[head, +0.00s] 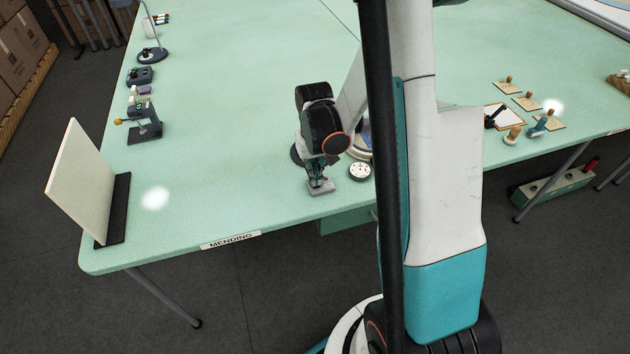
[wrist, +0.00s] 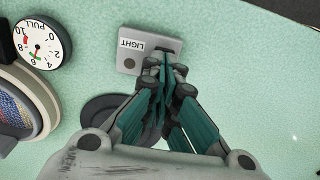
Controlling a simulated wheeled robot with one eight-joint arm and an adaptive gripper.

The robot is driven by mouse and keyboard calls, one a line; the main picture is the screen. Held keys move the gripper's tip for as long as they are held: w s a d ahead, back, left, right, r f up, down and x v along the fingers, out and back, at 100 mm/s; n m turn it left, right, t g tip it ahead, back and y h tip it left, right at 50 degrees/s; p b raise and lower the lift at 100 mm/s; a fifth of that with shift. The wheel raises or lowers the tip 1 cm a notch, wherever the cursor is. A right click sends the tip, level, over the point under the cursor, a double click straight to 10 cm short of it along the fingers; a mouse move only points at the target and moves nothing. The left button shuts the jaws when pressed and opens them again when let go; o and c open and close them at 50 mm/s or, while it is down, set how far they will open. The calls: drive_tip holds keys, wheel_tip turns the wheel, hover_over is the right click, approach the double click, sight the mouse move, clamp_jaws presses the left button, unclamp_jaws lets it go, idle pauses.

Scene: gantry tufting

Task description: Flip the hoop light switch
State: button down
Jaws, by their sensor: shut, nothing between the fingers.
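The light switch (wrist: 130,45) is a small grey box with a white label reading LIGHT and a dark round spot, lying on the green table. In the head view the switch box (head: 321,189) sits near the table's front edge. My gripper (wrist: 165,65) is shut and empty, its teal fingers pointing down at the right part of the box. The fingertips hide that part, so I cannot tell the lever's position or whether they touch it. In the head view my gripper (head: 318,180) is right over the box. The hoop (wrist: 40,95) shows partly at the left of the wrist view.
A round PULL dial (head: 360,171) stands just right of the switch; it also shows in the wrist view (wrist: 42,42). A dark round base (wrist: 100,108) lies beside my fingers. A white panel (head: 82,180) stands at the left. Open tabletop lies left of my gripper.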

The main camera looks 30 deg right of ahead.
drive_tip(key=shift+r+p, duration=2.1)
drive_tip(key=shift+r, duration=1.35)
drive_tip(key=shift+a, duration=0.1)
